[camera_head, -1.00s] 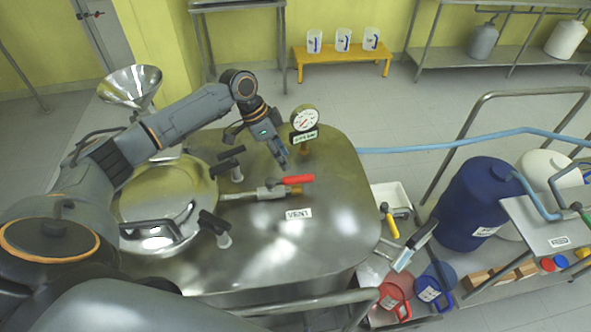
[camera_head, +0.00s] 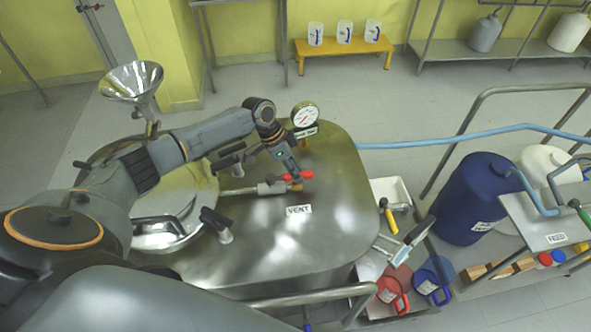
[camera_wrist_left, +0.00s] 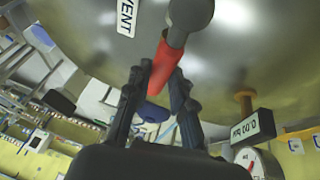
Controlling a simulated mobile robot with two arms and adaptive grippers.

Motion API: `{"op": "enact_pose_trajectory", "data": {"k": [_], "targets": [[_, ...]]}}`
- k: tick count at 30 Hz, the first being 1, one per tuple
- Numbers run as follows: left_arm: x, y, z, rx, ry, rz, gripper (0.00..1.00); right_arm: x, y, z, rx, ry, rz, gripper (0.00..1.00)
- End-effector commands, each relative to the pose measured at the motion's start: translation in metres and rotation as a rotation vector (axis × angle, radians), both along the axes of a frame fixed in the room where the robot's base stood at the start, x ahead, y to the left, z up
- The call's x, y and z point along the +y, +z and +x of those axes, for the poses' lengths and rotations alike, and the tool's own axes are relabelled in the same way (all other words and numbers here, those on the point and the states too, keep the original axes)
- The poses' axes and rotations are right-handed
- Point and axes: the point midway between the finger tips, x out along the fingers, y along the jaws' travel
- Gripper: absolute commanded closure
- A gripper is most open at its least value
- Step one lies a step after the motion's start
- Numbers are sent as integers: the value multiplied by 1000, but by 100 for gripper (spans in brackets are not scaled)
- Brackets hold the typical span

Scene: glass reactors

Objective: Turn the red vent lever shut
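The red vent lever (camera_head: 296,177) is on a valve with a metal pipe (camera_head: 262,189) on top of the steel reactor (camera_head: 330,225), beside the VENT label (camera_head: 298,210). It points right, in line with the pipe. My left gripper (camera_head: 296,184) is down at the lever and hides part of it. In the left wrist view the red lever (camera_wrist_left: 163,62) runs between the two fingers of my left gripper (camera_wrist_left: 161,72). The fingers stand apart, one on each side of it; whether they touch it I cannot tell. My right gripper is not in view.
A pressure gauge (camera_head: 304,115) stands close behind my left gripper. Black-handled clamps (camera_head: 215,222) and a round hatch (camera_head: 165,205) lie to the left, with a steel funnel (camera_head: 131,82) behind. The reactor's lid to the right of the lever is clear.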

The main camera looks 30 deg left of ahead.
Motion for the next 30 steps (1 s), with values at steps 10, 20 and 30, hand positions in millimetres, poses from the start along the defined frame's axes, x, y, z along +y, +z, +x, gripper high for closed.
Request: {"op": "enact_pose_trajectory", "data": {"k": [10,20,30], "targets": [[0,0,0,0,-2,0,100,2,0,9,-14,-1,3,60],[-5,-2,-6,-1,-108,0,100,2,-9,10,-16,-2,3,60],[-8,-1,-26,-1,-384,-1,100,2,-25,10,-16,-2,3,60]]}}
